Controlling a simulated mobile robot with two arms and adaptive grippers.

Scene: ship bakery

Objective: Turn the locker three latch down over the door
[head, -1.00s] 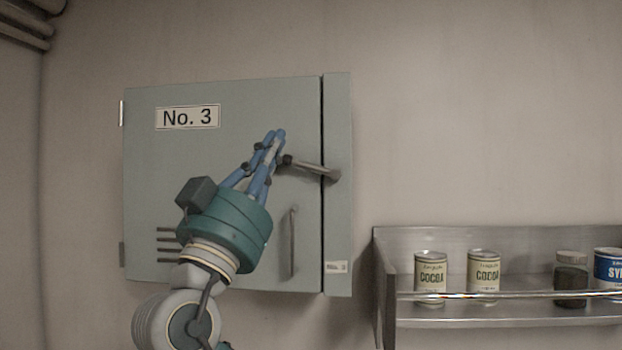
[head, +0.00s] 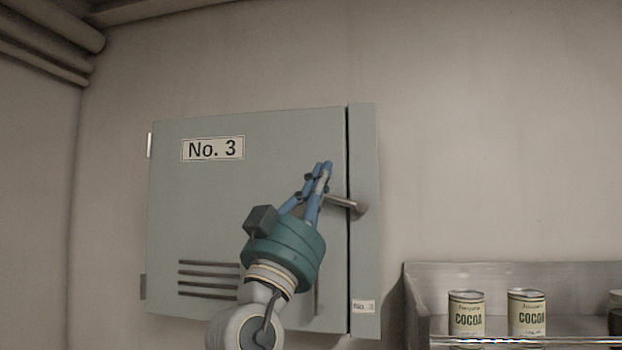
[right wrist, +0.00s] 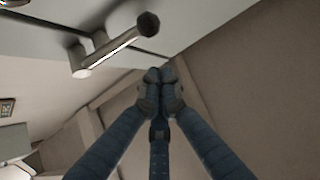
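The locker door (head: 215,240) marked "No. 3" is shut, with a dark seam along its right edge. The grey latch (head: 345,203) is pivoted on the frame strip right of the seam. It reaches left across the seam over the door, nearly level and rising slightly to the left; its left end is behind my fingers. My right gripper (head: 323,166) is in front of the door, tips above the latch bar. In the right wrist view the fingertips (right wrist: 160,78) meet with nothing between them, and the latch (right wrist: 115,50) is beyond them. I cannot tell whether they touch. My left gripper is not in view.
A vertical door handle (head: 317,292) is partly hidden behind my right gripper. A metal shelf (head: 425,275) with cocoa cans (head: 467,314) is at lower right. Pipes (head: 60,28) run at upper left. The wall right of the locker is bare.

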